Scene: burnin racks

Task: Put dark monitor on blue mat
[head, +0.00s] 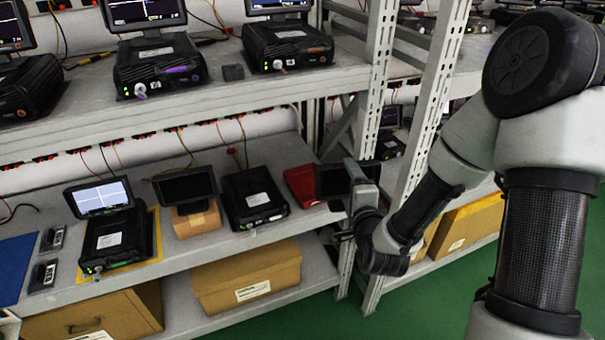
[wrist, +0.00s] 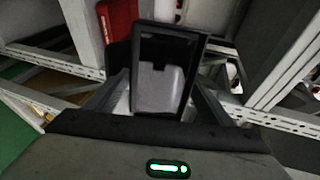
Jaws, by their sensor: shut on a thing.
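A dark monitor (head: 333,181) with a blank screen is held by my gripper (head: 350,192) at the right end of the middle shelf, beside the rack upright. In the wrist view the same monitor (wrist: 170,72), a black frame with a greyish reflection, stands between the fingers of my gripper (wrist: 165,98). My gripper is shut on it. Whether the monitor touches the shelf is hidden. The blue mat (head: 14,268) lies flat at the far left of the same shelf. Another dark monitor (head: 184,186) stands on a tan block.
Between the gripper and the mat stand a red box (head: 301,186), a black device (head: 253,197) and a device with a lit screen (head: 101,198) on a yellow mat. The upper shelf (head: 215,98) overhangs; the rack upright (head: 377,95) is close.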

